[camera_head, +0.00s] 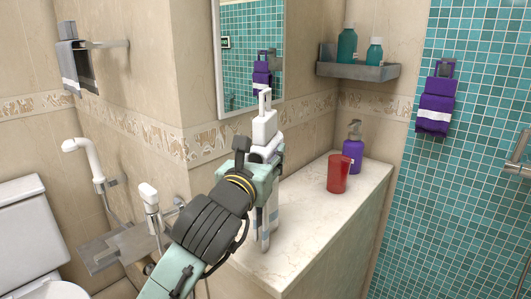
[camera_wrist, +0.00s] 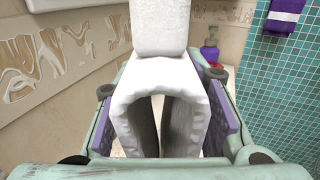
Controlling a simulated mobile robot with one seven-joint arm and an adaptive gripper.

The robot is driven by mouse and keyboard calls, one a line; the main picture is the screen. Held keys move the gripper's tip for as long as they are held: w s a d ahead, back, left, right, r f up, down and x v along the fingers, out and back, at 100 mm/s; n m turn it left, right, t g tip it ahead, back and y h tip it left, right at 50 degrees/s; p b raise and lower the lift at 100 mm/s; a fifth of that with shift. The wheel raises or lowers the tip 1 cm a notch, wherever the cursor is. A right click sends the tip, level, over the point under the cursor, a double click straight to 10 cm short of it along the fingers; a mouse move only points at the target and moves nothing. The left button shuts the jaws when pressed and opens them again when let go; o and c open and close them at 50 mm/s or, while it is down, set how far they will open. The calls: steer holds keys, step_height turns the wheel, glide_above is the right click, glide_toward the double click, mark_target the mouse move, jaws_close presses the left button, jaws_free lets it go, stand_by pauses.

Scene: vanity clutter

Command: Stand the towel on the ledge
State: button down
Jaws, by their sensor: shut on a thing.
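The towel (camera_head: 265,130) is white and folded over, with a narrow upright loop above it. My gripper (camera_head: 262,165) is shut on it. In the wrist view the towel (camera_wrist: 165,105) fills the middle as an arch between the two purple-padded fingers (camera_wrist: 165,120), with a white block rising above. Its lower part hangs below the fingers in the head view, partly hidden by my gripper. The ledge (camera_head: 305,215) is a pale marble top along the wall. The towel is over or in front of its left part; I cannot tell whether it touches the ledge.
A red cup (camera_head: 338,174) and a purple pump bottle (camera_head: 353,147) stand on the ledge right of my gripper. A wall shelf (camera_head: 358,70) holds two teal bottles. A purple towel (camera_head: 435,107) hangs on the tiled wall. The ledge's front right is clear.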

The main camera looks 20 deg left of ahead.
steer(key=shift+f, duration=0.3)
steer(key=c, duration=1)
jaws_free()
steer(key=shift+c, duration=0.2)
steer(key=shift+r, duration=0.1)
